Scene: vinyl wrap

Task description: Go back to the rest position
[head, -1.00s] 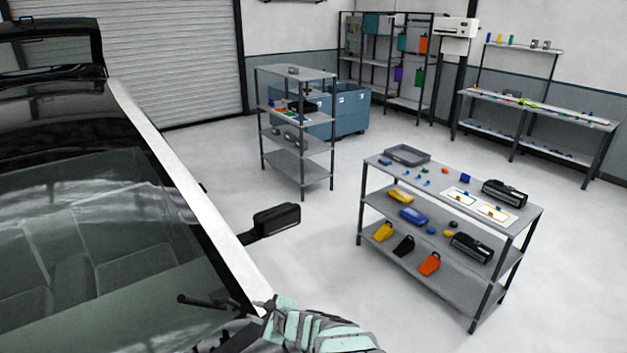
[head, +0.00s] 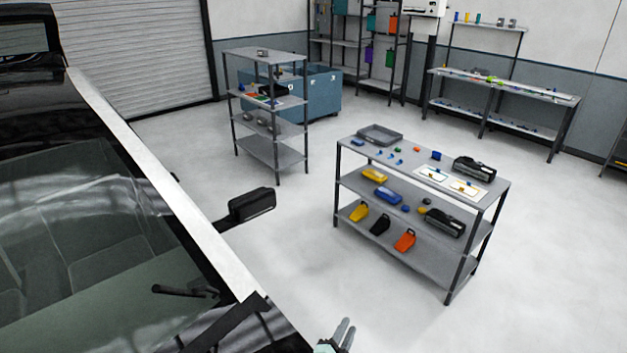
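My gripper (head: 343,331) shows only in part at the bottom edge of the head view, right of the car's front. Two grey finger-like tips stick up from a mint-coloured part, close together. The rest of my arm is cut off by the frame. I see no object at the tips, and the gap between them is too small to judge. The black car (head: 70,215) with a white roof pillar fills the left side. Its side mirror (head: 250,205) sticks out to the right.
A grey shelf cart (head: 340,180) with a tray, tools and coloured bottles stands right of centre. A second shelf unit (head: 287,157) and a blue bin (head: 322,97) stand behind. A workbench (head: 548,95) lines the right wall. Open floor (head: 540,260) lies at the right.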

